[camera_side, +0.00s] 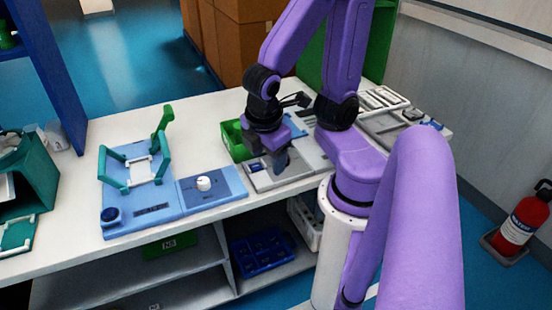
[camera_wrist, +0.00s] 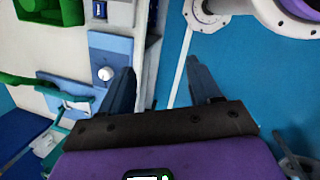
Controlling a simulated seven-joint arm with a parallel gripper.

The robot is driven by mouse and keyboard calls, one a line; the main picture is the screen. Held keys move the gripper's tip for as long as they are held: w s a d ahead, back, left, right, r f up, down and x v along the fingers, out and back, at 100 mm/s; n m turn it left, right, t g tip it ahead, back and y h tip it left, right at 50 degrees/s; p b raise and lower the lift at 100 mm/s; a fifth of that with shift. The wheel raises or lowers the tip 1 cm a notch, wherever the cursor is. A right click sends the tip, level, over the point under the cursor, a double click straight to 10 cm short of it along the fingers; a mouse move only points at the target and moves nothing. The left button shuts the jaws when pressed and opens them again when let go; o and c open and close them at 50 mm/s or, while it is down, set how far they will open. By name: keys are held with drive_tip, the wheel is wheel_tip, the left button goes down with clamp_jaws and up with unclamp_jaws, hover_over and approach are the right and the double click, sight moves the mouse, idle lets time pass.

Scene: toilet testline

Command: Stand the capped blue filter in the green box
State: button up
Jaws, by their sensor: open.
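The green box (camera_side: 229,136) stands on the white bench behind my gripper (camera_side: 283,163) in the side view. A green open box (camera_wrist: 66,14) also shows at the top left of the wrist view. A small blue piece (camera_side: 257,167) sits in a grey fixture just left of my gripper; it shows at the top of the wrist view (camera_wrist: 99,9). It may be the blue filter, but its cap cannot be made out. In the wrist view my gripper (camera_wrist: 160,80) is open, with nothing between its fingers.
A blue panel with a white knob (camera_side: 204,183) and a blue stand with green handles (camera_side: 137,167) lie to the left. Grey trays (camera_side: 384,126) lie to the right. The bench's front edge (camera_side: 166,226) is close to the fixture, with shelves below.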

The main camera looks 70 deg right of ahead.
drive_tip(key=s+a+r+y, duration=0.3)
drive_tip(key=a, duration=0.1)
drive_tip(key=shift+s+g, duration=0.25)
drive_tip(key=shift+g, duration=0.05)
idle(1.0)
